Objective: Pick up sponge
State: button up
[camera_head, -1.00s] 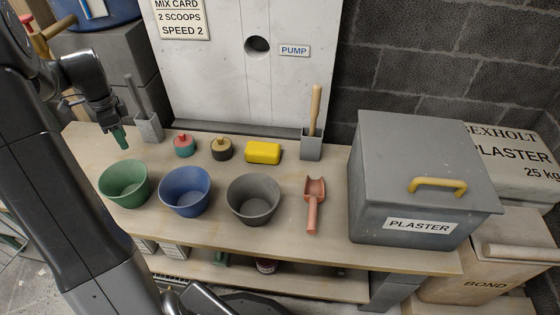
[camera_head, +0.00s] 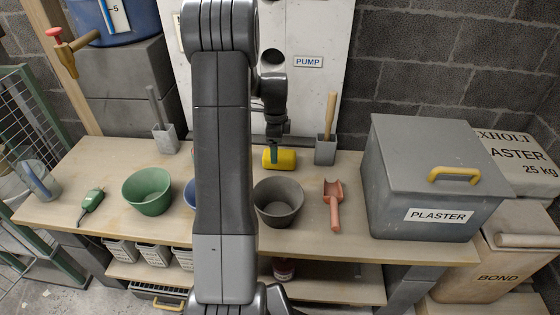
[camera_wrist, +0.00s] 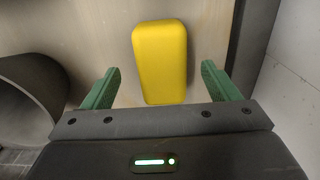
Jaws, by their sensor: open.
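The sponge is a yellow block with rounded edges. In the head view the sponge (camera_head: 284,159) lies on the bench behind the grey bowl, partly hidden by my gripper. In the wrist view the sponge (camera_wrist: 160,62) lies lengthwise between the lines of my two green fingers, with clear space on both sides. My gripper (camera_wrist: 160,85) is open and empty, the fingers apart on either side of the sponge's near end. In the head view my gripper (camera_head: 274,152) hangs above the sponge, pointing down.
A grey bowl (camera_head: 278,203) stands in front of the sponge; its rim also shows at left in the wrist view (camera_wrist: 38,85). A grey holder (camera_head: 325,151) with a wooden handle stands to the right. A pink scoop (camera_head: 334,203) and the plaster bin (camera_head: 400,202) lie farther right.

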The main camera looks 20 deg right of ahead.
notch_tip(320, 180, down, 5)
jog(key=shift+w+b, duration=0.1)
jog(key=shift+b, duration=0.5)
jog(key=shift+r, duration=0.1)
jog(key=shift+c, duration=0.4)
jog(key=c, duration=1.1)
jog(key=shift+o, duration=0.2)
jog(key=shift+r, duration=0.1)
notch_tip(320, 180, up, 10)
jog(key=shift+f+p, duration=0.1)
jog(key=shift+p, duration=1.05)
